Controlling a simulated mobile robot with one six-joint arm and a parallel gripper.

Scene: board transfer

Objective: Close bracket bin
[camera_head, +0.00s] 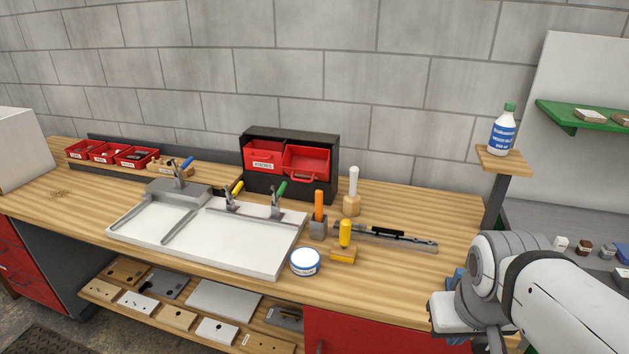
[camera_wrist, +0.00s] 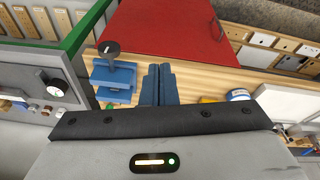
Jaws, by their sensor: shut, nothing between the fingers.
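A black bin cabinet (camera_head: 247,140) stands against the wall at the back of the workbench. It holds two red bins. The left bin (camera_head: 263,165) sits mostly inside and carries a white label too small to read surely. The right bin (camera_head: 303,165) is pulled further out, with its inside and front handle showing. I cannot tell for sure which is the bracket bin. My gripper (camera_wrist: 159,70) has its blue fingers together and empty in the wrist view, beside the bench's front edge. It is far from the cabinet, where my arm shows at the lower right of the head view.
A white board (camera_head: 240,237) with clamps lies before the cabinet. A blue clamp (camera_wrist: 113,80) is left of my fingers. A bottle (camera_head: 503,132) stands on a post.

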